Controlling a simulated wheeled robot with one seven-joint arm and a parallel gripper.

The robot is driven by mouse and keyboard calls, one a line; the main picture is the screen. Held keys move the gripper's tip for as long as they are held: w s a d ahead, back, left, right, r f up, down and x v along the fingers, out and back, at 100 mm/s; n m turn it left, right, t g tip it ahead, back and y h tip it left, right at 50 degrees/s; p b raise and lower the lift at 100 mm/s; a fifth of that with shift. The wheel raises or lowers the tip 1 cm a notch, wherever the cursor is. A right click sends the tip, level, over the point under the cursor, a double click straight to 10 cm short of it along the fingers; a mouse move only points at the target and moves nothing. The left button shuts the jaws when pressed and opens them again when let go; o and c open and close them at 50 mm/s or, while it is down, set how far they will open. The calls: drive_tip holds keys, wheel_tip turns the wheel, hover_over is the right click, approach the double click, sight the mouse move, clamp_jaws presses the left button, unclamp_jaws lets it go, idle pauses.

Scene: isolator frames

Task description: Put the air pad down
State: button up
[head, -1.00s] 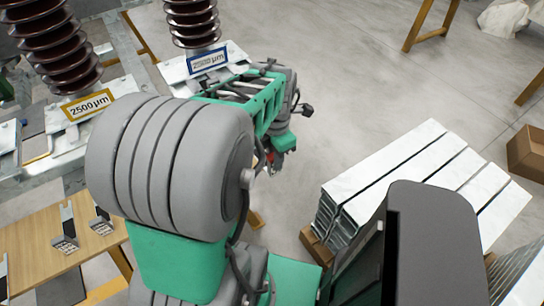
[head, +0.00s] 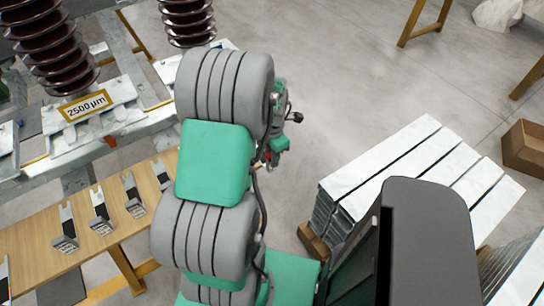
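I cannot make out the air pad in the head view. My gripper (head: 270,158) is only partly visible, small and dark behind my green and grey arm. A small red part shows at it, and I cannot tell whether this is held. Its fingers are too small and hidden to show whether they are open or shut. The gripper is over the floor, to the right of the wooden table (head: 28,222).
Several grey handheld devices (head: 99,212) lie on the table. Brown ribbed insulators stand on a metal frame at upper left, with a "2500 µm" label (head: 85,105). Stacked metal beams (head: 405,170) and a cardboard box (head: 525,148) are at right. Open floor lies between.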

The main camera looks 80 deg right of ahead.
drive_tip(key=o, duration=0.5)
drive_tip(key=shift+c, duration=0.2)
drive_tip(key=shift+r, duration=0.1)
wheel_tip(320, 180, up, 12)
drive_tip(key=w+a+r+m+t+h, duration=0.1)
drive_tip(key=w+a+r+m, duration=0.1)
drive_tip(key=w+a, duration=0.75)
drive_tip(key=w+a+r+m, duration=0.25)
drive_tip(key=w+a, duration=0.35)
drive_tip(key=w, duration=0.6)
drive_tip(key=w+a+m+t, duration=0.1)
drive_tip(key=w+a+m, duration=0.1)
drive_tip(key=a, duration=1.1)
drive_tip(key=w+a+r+m+t+y, duration=0.1)
drive_tip(key=w+a+m, duration=0.1)
drive_tip(key=a, duration=1.1)
drive_tip(key=shift+m+b, duration=0.4)
drive_tip(key=shift+m, duration=0.15)
